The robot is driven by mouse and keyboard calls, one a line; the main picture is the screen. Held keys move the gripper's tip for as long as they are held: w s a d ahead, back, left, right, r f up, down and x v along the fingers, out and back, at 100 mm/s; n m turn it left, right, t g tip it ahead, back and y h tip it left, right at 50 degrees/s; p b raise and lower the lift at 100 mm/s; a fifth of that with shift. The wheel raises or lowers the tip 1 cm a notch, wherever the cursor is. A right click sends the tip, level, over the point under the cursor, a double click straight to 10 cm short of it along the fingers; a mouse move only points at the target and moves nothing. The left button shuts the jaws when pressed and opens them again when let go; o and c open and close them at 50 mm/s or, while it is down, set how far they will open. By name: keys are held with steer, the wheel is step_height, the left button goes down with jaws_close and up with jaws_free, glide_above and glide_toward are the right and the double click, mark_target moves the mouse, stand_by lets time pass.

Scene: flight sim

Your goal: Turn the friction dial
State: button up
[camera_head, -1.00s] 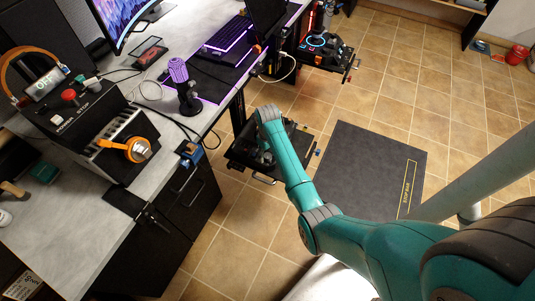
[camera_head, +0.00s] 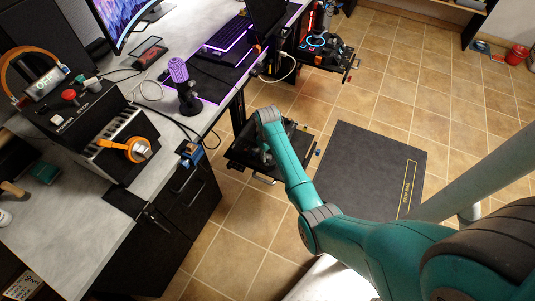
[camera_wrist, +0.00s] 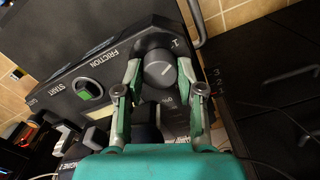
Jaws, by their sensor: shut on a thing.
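The friction dial (camera_wrist: 163,68) is a dark grey round knob with a light pointer line, on a black panel (camera_wrist: 112,68) marked FRICTION in the wrist view. My gripper (camera_wrist: 159,75) is shut on it, with one finger on each side of the knob. The pointer line slants toward the upper left in this view. In the head view the panel unit (camera_head: 240,158) stands low beside the desk, and my arm hides the dial and most of my gripper.
A green START switch (camera_wrist: 88,90) sits left of the dial. A black box with a handle (camera_wrist: 285,75) is at the right. In the head view, the desk (camera_head: 60,235) with its controls is at the left, and a dark mat (camera_head: 365,165) lies on the open tiled floor.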

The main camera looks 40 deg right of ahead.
mark_target(267, 155)
steer(key=shift+m, duration=0.3)
steer(key=m, duration=0.5)
steer(key=shift+m, duration=0.3)
steer(key=m, duration=0.5)
steer(key=shift+m, duration=0.3)
steer(key=o, duration=1.1)
steer(key=shift+o, duration=0.2)
step_height(267, 155, up, 12)
